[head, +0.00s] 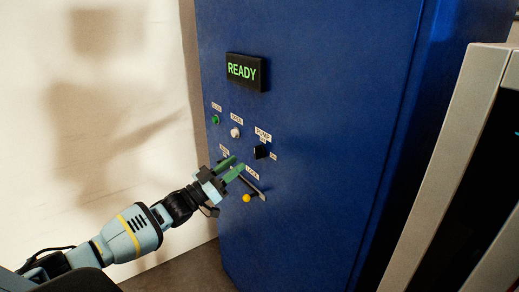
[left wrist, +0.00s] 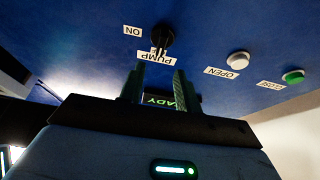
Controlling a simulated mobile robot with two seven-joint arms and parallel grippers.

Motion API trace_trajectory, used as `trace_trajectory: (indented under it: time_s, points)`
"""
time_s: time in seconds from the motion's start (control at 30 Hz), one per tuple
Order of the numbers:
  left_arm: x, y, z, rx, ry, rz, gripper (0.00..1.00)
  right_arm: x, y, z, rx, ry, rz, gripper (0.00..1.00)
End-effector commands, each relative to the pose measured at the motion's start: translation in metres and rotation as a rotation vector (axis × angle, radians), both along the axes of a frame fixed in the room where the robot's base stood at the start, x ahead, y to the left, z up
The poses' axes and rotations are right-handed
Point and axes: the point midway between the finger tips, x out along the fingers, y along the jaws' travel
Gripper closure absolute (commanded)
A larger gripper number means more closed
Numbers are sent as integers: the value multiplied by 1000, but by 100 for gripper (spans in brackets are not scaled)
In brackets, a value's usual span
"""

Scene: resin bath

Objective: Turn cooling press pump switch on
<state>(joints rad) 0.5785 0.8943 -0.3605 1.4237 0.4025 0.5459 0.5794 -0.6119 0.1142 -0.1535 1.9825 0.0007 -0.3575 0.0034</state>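The cooling press is a tall blue cabinet (head: 320,130). Its pump switch is a black knob (head: 261,152) under a PUMP label, with an ON label to its right. In the left wrist view the knob (left wrist: 163,38) shows upside down beyond the fingers, and its handle seems to point toward the PUMP label, not ON. My left gripper (head: 232,167) is below and left of the knob. It also shows in the left wrist view (left wrist: 157,78), its green fingers apart with nothing between them, not touching the knob. My right gripper is out of view.
A READY display (head: 244,71) is lit above the controls. A green button (head: 215,119) and a white OPEN button (head: 235,132) lie left of the knob. A yellow-ended lever (head: 247,198) is close below my left gripper. A grey-framed unit (head: 445,165) stands at right.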

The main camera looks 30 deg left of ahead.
Motion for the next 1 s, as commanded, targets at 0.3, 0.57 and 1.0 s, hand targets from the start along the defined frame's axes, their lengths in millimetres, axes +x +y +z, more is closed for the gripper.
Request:
trace_trajectory:
  time_s: [0.3,0.57,1.0]
  points:
    - [19,-8,10,0,-3,2,67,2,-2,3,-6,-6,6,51]
    - [48,-20,23,0,-1,1,67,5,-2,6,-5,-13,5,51]
    - [67,-28,29,2,3,1,67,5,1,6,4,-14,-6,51]
